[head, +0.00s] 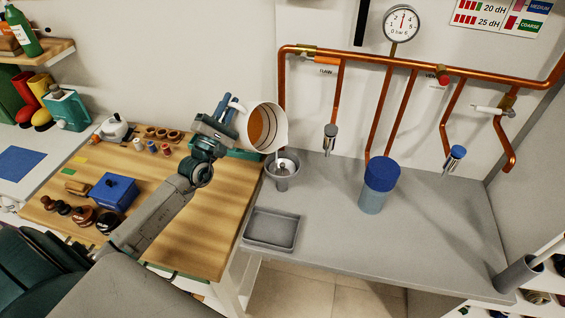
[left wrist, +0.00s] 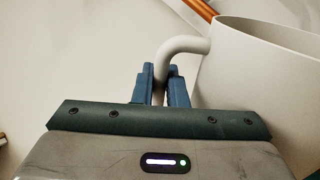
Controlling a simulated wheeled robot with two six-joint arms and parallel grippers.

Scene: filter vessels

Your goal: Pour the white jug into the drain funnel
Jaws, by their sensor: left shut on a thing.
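The white jug (head: 280,127) is tilted on its side in the head view, its mouth facing right and toward me. Orange-brown liquid (head: 256,127) shows inside it. My left gripper (head: 233,108) is shut on the jug's handle; the left wrist view shows its blue fingers (left wrist: 166,88) on either side of the handle (left wrist: 180,47). The drain funnel (head: 283,164) is a grey metal bowl on the grey bench, just below the jug's lower rim. I see no stream between jug and funnel. My right gripper is not in view.
A shallow grey tray (head: 272,230) lies in front of the funnel. A blue-topped vessel (head: 379,185) stands to the right on the bench. Copper pipes (head: 420,66) with taps run along the wall. A blue box (head: 114,191) is on the wooden table.

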